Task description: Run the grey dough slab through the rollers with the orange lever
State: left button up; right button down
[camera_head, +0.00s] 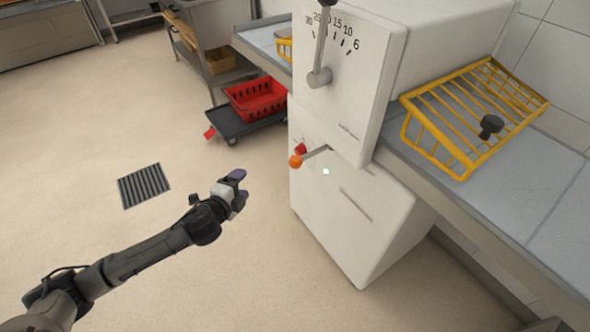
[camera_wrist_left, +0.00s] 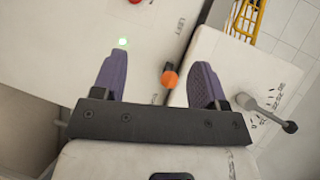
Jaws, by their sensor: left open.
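The orange lever (camera_head: 296,161) is a short metal arm with an orange tip on the front of the white sheeter machine (camera_head: 345,80). My left gripper (camera_head: 240,188) is open and empty, to the left of the lever and apart from it in the head view. In the left wrist view, the lever's orange tip (camera_wrist_left: 169,79) appears between the open purple fingers of the left gripper (camera_wrist_left: 162,62), farther away than they are. I cannot make out the grey dough slab. The rollers are hidden inside the machine's housing. My right gripper is not in view.
A dial with a grey handle (camera_head: 320,77) is above the lever. A yellow wire guard (camera_head: 470,110) stands over the grey-blue belt table (camera_head: 500,190) at right. A red basket (camera_head: 258,98) sits on a low dark trolley (camera_head: 233,126).

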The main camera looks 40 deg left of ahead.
aim_at(291, 165)
pick_arm(q)
jog(key=d+r+m+t+h, duration=0.25)
jog(key=d+m+h, duration=0.35)
jog(key=m, duration=0.3)
jog(key=shift+m+t+h, duration=0.25)
jog(key=shift+m+h, duration=0.15)
jog(key=shift+m, duration=0.1)
jog(key=w+b, duration=0.1)
jog(key=w, duration=0.3)
jog(key=w+d+b, duration=0.1)
jog(key=w, duration=0.3)
jog(key=w+d+b, duration=0.1)
jog(key=w+b, duration=0.1)
jog(key=w, duration=0.3)
jog(key=shift+w+r+b, duration=0.1)
jog(key=shift+w+b, duration=0.2)
jog(key=shift+w, duration=0.45)
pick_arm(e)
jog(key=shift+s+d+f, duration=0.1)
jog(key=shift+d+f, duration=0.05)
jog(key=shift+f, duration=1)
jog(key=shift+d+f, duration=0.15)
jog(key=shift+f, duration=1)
pick_arm(q)
jog(key=shift+d, duration=0.1)
